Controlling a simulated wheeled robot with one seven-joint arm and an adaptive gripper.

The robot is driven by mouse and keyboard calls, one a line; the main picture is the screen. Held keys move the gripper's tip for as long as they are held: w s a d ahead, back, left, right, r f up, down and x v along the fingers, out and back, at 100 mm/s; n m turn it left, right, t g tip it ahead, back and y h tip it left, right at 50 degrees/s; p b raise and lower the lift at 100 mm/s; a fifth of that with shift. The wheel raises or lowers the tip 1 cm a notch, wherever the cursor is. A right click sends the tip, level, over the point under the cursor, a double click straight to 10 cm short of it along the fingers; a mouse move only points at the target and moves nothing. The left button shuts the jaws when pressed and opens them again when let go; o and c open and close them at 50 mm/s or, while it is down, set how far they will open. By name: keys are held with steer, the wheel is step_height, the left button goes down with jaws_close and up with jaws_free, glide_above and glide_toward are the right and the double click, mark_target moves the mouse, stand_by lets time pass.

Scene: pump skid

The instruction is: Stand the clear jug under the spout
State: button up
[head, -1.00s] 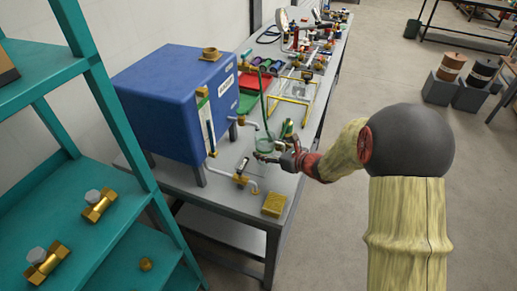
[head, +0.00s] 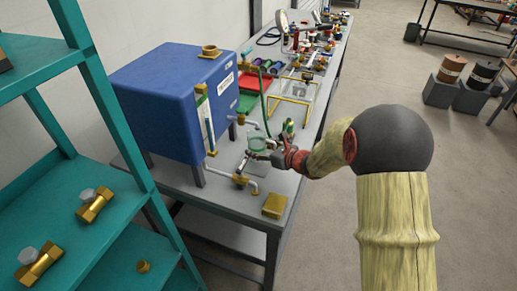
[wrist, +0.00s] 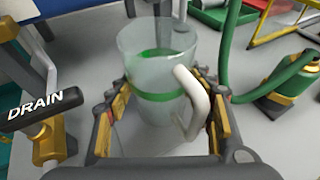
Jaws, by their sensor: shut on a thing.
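The clear jug (wrist: 150,60), with a green band and a white handle, is upright between the fingers of my gripper (wrist: 163,98). The fingers are shut on its sides, with the handle toward the right finger. In the head view the jug (head: 258,145) is small, at the end of my gripper (head: 270,152), over the bench beside the blue tank. A bent grey spout (head: 251,123) comes from the tank near the jug. A lower pipe with a brass valve (head: 240,181) is in front of it. I cannot tell whether the jug touches the bench.
The blue tank (head: 175,100) stands left of the jug. A DRAIN label (wrist: 44,103) is at the left in the wrist view. A brass block (head: 274,206) lies near the bench's front edge.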

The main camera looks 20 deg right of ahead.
steer(key=shift+f, duration=0.25)
steer(key=o, duration=1.1)
steer(key=shift+r, duration=0.2)
